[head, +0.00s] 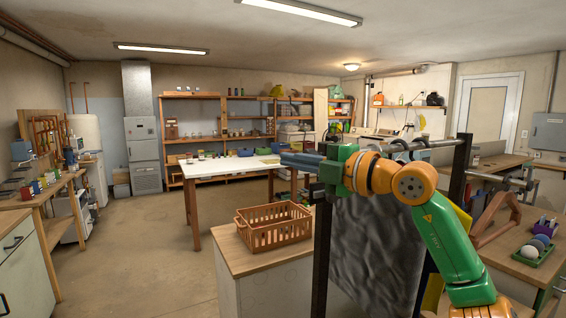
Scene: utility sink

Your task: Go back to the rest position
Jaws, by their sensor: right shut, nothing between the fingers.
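My right arm, green and orange, comes in from the lower right of the head view. Its gripper (290,159) points left, raised in front of the white-topped table in the background. The gripper is shut, and I see nothing held in it. My left gripper is not in view.
An orange basket (273,236) stands on a wooden-topped counter (240,258) below the gripper. A dark frame with a grey sheet (375,245) stands beside the arm. A workbench (525,262) with a green tray (534,254) is at right. Floor (135,250) at left is clear.

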